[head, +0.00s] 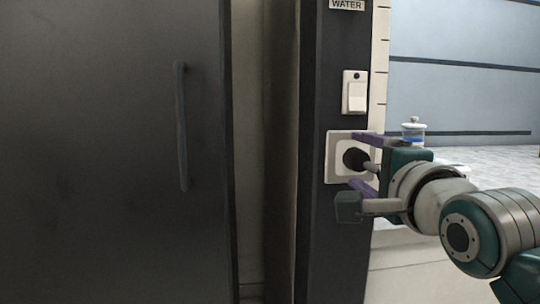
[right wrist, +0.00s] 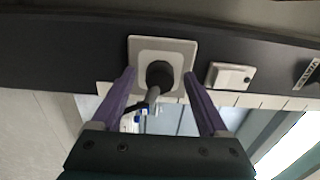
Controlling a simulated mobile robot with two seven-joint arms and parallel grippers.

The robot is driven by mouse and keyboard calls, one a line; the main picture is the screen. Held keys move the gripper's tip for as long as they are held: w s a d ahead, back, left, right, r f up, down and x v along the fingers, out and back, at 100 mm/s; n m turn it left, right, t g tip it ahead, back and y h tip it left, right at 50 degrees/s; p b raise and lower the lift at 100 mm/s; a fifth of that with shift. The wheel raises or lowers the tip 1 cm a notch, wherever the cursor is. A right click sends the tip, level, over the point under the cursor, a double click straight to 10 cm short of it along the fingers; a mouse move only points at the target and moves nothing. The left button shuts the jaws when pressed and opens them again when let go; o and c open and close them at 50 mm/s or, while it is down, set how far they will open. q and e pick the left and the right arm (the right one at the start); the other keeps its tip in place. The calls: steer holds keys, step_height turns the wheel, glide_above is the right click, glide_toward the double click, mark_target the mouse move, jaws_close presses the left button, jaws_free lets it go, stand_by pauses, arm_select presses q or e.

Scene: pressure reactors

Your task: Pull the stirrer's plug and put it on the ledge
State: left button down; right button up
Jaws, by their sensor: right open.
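The stirrer's plug (head: 354,159) is black and round and sits in a white wall socket (head: 331,170) on a dark post. In the right wrist view the fingers (right wrist: 158,82) stand apart from the plug, with gaps on both sides. The ledge cannot be made out for certain. My left gripper is not in view.
A white switch (head: 355,92) is above the socket, under a "WATER" label (head: 347,5). A dark door with a handle (head: 182,126) fills the left. A small clear jar with a blue band (head: 413,131) stands behind my right gripper on a pale surface.

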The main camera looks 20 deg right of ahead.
mark_target(361, 161)
steer(key=shift+c, duration=0.4)
jaws_close()
stand_by(0.4)
stand_by(0.4)
steer(key=shift+s+r+p, duration=0.1)
steer(key=shift+r+p, duration=0.05)
steer(key=shift+p, duration=0.15)
steer(key=shift+s+a+p, duration=0.2)
steer(key=shift+s+p, duration=0.15)
steer(key=shift+s, duration=0.25)
steer(key=shift+p+v, duration=0.8)
steer(key=shift+v, duration=0.55)
steer(key=shift+p+v, duration=0.45)
steer(key=shift+v, duration=0.5)
